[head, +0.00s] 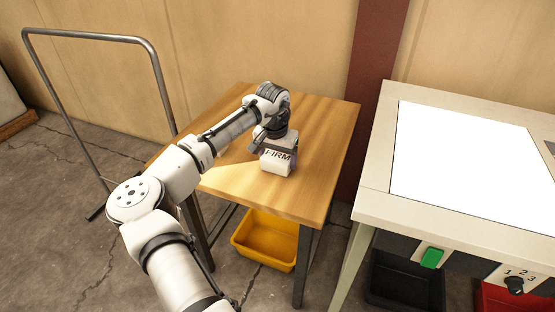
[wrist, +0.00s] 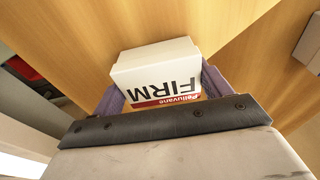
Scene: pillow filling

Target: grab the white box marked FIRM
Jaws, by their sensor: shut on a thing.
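The white box marked FIRM (head: 277,163) is at the wooden table (head: 322,125), near the middle of its top. My gripper (head: 275,150) comes down on it from above and is shut on it. In the wrist view the box (wrist: 157,72) sits between the two purple-grey fingers of my gripper (wrist: 160,92), with its black lettering and red band upside down. I cannot tell whether the box rests on the table or is slightly raised.
A yellow bin (head: 266,238) is under the wooden table. A workbench (head: 420,205) with a bright white panel (head: 465,160), a green button (head: 431,258) and a numbered knob (head: 514,285) stands to the right. A metal rail frame (head: 92,38) stands at left. The table's right side is clear.

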